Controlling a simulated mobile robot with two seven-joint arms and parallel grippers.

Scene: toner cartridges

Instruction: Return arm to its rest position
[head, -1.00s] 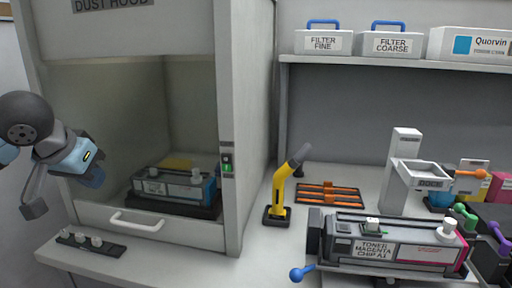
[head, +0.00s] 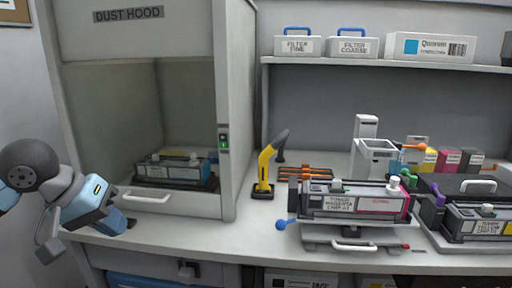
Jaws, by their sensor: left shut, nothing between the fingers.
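My left arm comes in at the left edge, with a dark round joint and pale blue links. My left gripper (head: 48,250) is small and partly seen at the lower left, in front of the dust hood and apart from everything on the bench. It looks shut, with nothing held. My right gripper is not in view.
The dust hood (head: 150,62) is open at its front and holds a toner cartridge (head: 176,170). A magenta toner cartridge (head: 352,199) sits in a cradle on the bench, beside a yellow nozzle tool (head: 265,168). Another cartridge (head: 480,220) lies at right. Filter boxes stand on the shelf (head: 400,64).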

